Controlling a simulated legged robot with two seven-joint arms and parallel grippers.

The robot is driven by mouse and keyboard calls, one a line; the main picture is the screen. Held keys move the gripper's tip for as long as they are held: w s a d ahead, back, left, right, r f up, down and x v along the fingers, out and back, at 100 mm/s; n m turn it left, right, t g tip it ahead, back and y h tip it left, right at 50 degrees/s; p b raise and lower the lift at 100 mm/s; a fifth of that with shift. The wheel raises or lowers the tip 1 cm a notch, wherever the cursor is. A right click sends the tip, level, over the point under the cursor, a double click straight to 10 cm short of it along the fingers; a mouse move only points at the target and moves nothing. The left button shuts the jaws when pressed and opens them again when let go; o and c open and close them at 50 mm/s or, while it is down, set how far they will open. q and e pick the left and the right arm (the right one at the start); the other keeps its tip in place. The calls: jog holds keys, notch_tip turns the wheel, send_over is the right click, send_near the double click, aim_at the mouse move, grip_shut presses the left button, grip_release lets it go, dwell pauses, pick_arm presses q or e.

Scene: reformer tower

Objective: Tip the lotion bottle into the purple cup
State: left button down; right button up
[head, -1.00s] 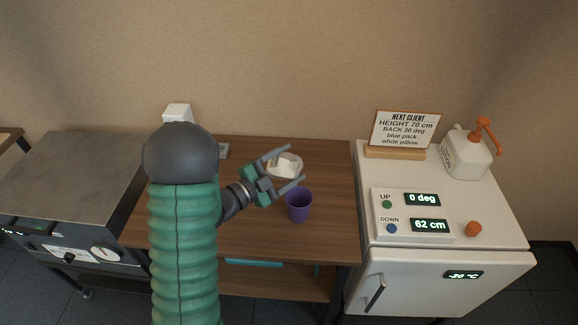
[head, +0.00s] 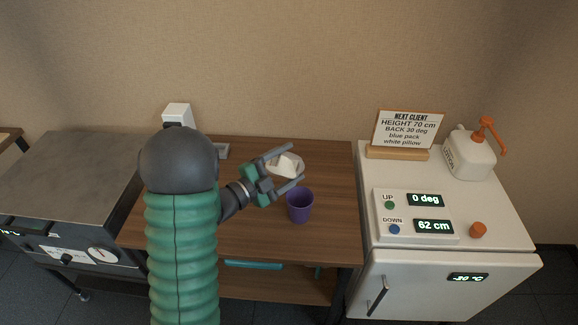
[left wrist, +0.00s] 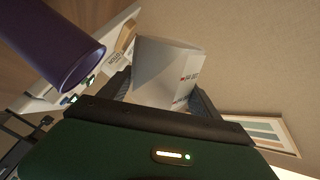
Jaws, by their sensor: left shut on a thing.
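My left gripper (head: 283,168) is shut on a white container (head: 287,162) above the brown table. In the left wrist view the container (left wrist: 165,72) has flat tapered sides and small print too blurred to read; it looks tilted. The purple cup (head: 300,207) stands upright on the table, just in front of and below the gripper, and looks empty. The cup (left wrist: 55,50) also shows at the upper left of the left wrist view, apart from the container. A white jug lettered LOTION (head: 468,158) with an orange pump stands on the white cabinet at the right. My right gripper is out of view.
The white cabinet (head: 440,290) carries a sign (head: 407,130), a control box (head: 414,216) and an orange knob (head: 478,230). A grey metal unit (head: 70,180) stands left of the table (head: 240,235). The table is bare around the cup.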

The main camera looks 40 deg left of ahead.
pick_arm(q)
jog(key=shift+f+m+b, duration=0.2)
jog(key=shift+m+b, duration=0.1)
jog(key=shift+b, duration=0.2)
dwell(0.3)
jog(key=shift+a+m+b, duration=0.1)
jog(key=shift+m+b, duration=0.2)
jog(key=shift+b, duration=0.05)
jog(key=shift+f+m+b, duration=0.2)
jog(key=shift+m+b, duration=0.3)
jog(key=shift+b, duration=0.1)
jog(key=shift+f+m+b, duration=0.15)
jog(key=shift+m+b, duration=0.35)
jog(key=shift+b, duration=0.3)
